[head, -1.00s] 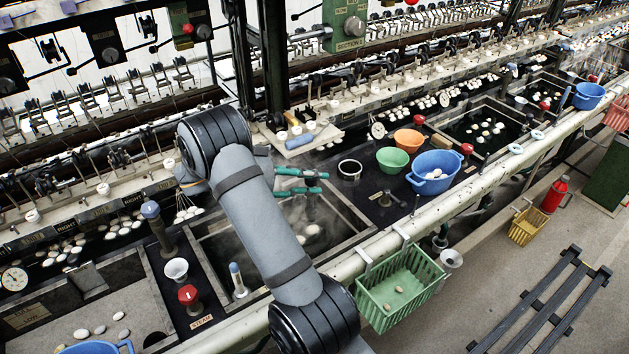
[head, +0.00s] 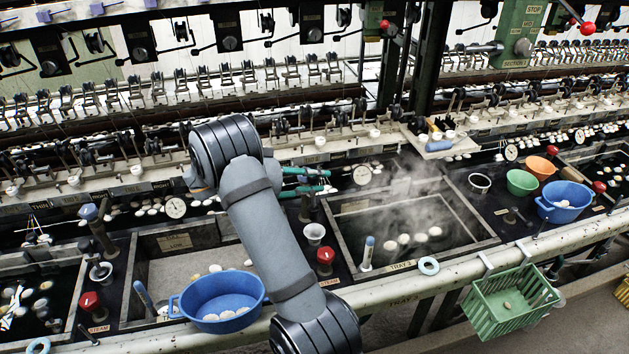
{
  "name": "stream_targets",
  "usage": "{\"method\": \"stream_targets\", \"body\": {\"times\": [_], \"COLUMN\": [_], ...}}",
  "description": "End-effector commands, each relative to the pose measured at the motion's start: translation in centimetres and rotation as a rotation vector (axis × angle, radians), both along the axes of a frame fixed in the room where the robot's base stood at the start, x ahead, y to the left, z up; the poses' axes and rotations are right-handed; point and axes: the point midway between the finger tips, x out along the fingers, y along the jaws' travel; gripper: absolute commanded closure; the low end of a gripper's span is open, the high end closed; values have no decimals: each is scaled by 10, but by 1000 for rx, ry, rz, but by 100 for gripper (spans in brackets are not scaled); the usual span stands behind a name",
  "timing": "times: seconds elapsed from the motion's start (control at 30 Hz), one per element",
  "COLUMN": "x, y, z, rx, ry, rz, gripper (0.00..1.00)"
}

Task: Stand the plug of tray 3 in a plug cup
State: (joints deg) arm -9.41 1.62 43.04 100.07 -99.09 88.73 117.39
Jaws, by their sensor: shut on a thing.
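My gripper (head: 318,180), with its green fingers, is high over the dark ledge left of tray 3. It is shut on a dark upright thing (head: 306,207), apparently the plug; its lower part blends with the ledge fittings behind. A white flared plug cup (head: 314,232) stands on that ledge, just below my gripper in the picture; it looks empty. Another white cup (head: 101,271), with something dark in it, stands farther left. Tray 3 (head: 470,209), labelled at its front, steams and holds a few cocoons.
A red steam knob (head: 325,256) and a blue-topped white stick (head: 368,250) stand near the cup. A blue basin (head: 222,296) sits at the front left. A green basket (head: 508,305) hangs on the front rail.

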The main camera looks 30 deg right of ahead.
Motion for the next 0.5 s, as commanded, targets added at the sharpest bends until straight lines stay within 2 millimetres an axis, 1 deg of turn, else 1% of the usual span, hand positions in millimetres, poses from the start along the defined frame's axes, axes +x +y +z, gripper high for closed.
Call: {"method": "stream_targets", "body": {"times": [0.23,0.5], "x": [0,0], "y": [0,0], "z": [-10,-31], "rx": [0,0], "ry": [6,6], "rz": [2,1], "gripper": [100,100]}}
